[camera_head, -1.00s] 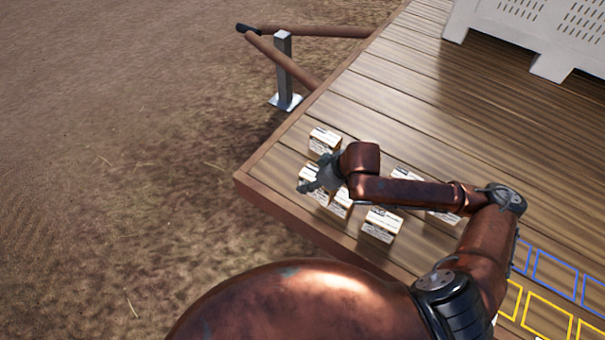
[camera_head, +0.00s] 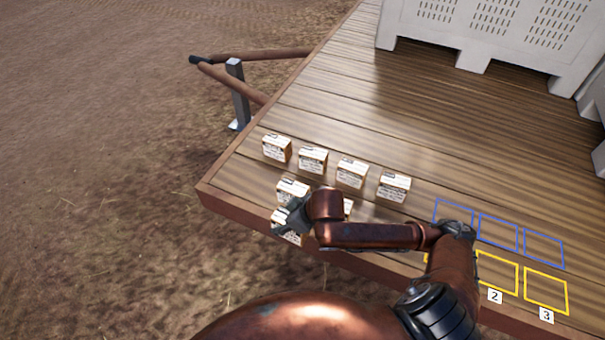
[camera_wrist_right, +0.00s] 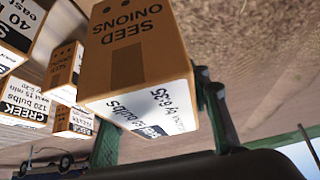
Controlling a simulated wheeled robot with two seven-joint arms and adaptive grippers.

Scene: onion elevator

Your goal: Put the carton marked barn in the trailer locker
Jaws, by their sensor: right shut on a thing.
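My right gripper (camera_head: 288,214) is shut on a small brown carton with a white label (camera_head: 289,236), at the deck's front left edge. In the right wrist view the held carton (camera_wrist_right: 135,55) fills the middle between the fingers, with "SEED ONIONS" on its side. Its white label shows "bulbs" and "by 6:35"; I cannot read its name strip. Similar cartons stand on the deck, including one (camera_head: 292,189) just behind the gripper. In the wrist view one neighbour is marked CREEK (camera_wrist_right: 24,100). My left gripper is not in view. I cannot make out a trailer locker.
A back row of cartons (camera_head: 351,173) stands on the plank deck (camera_head: 450,130). Blue outlined squares (camera_head: 497,232) and yellow ones numbered 2 and 3 (camera_head: 546,290) lie at the right. White slatted bins (camera_head: 480,35) stand behind. The middle planks are clear.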

